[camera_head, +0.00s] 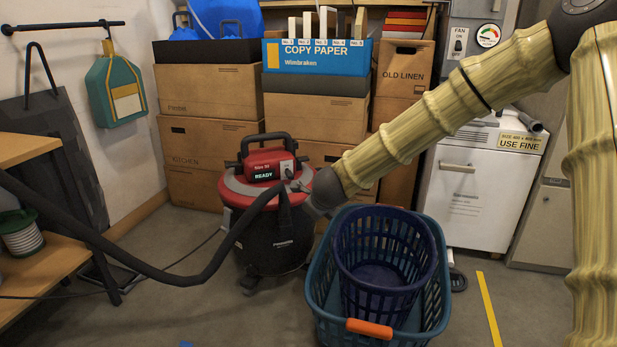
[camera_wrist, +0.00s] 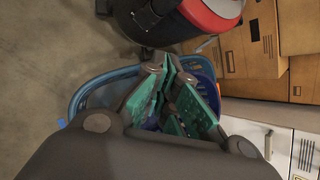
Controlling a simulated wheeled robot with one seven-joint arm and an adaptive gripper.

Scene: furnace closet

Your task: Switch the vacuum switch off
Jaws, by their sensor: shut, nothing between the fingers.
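The red and black vacuum (camera_head: 268,240) stands on the floor left of the baskets in the head view. Its red top carries a black label reading "READY" and a small grey switch plate (camera_head: 288,169) at the right of that label. I cannot make out the switch position. Part of the vacuum shows at the top of the wrist view (camera_wrist: 190,18), with the switch out of sight there. My gripper (camera_wrist: 174,68) has green-padded fingers, which are shut and empty. In the head view my wrist is at the vacuum's right side; contact cannot be told.
A blue basket (camera_head: 436,275) with a purple basket (camera_head: 384,290) in it stands right of the vacuum. Cardboard boxes (camera_head: 212,92) are stacked behind. A black hose (camera_head: 160,274) runs left from the vacuum. A white furnace unit (camera_head: 470,205) stands at the right.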

